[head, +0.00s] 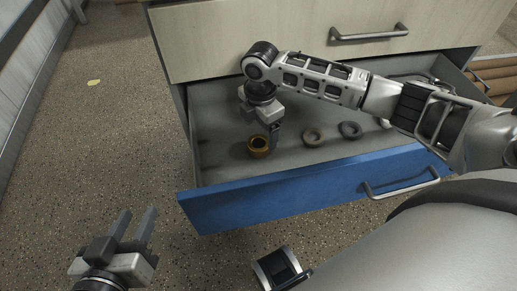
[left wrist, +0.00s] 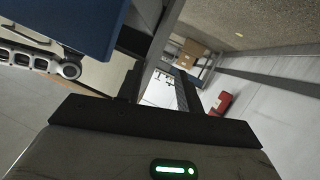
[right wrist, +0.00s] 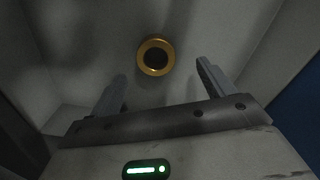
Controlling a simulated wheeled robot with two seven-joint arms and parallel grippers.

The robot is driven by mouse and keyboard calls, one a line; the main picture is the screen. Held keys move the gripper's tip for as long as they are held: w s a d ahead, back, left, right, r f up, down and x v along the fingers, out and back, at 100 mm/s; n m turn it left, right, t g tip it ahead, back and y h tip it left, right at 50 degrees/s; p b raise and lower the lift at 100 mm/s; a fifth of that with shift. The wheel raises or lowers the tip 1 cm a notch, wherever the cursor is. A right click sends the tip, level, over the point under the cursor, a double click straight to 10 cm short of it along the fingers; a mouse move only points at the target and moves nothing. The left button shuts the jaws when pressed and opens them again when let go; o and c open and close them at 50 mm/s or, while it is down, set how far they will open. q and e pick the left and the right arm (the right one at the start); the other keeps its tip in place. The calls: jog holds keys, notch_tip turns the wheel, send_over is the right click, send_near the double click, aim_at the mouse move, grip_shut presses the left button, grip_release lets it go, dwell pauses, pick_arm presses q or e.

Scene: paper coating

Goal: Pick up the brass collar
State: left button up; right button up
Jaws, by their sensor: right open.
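The brass collar (head: 259,145) is a short golden ring with a dark centre, lying on the floor of the open drawer near its left end. In the right wrist view the collar (right wrist: 156,57) lies beyond the fingertips, between their lines and nearer the left finger. My right gripper (head: 268,140) reaches down into the drawer just above and beside the collar, with its jaws open and empty; the fingers (right wrist: 162,72) also show apart in the right wrist view. My left gripper (head: 135,222) is open and empty, outside the drawer at lower left.
The open drawer has a blue front (head: 300,188) with a metal handle. Grey rings (head: 313,137) (head: 350,130) lie to the right of the collar, partly near my right arm. A closed pale drawer (head: 300,35) is above. Speckled floor is clear at left, except a small yellow spot (head: 94,83).

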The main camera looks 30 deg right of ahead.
aim_at(259, 141)
jog(key=f+b, duration=0.1)
jog(key=f, duration=0.1)
jog(key=f+b, duration=0.1)
jog(key=f, duration=0.1)
jog(key=f+b, duration=0.1)
jog(key=f, duration=0.1)
jog(key=shift+w, duration=0.3)
pick_arm(q)
jog(key=shift+w+d+r+n+t+h, duration=0.15)
jog(key=shift+d+r+n+t+h, duration=0.3)
jog(key=shift+r+h, duration=0.25)
pick_arm(e)
jog(key=c, duration=1.1)
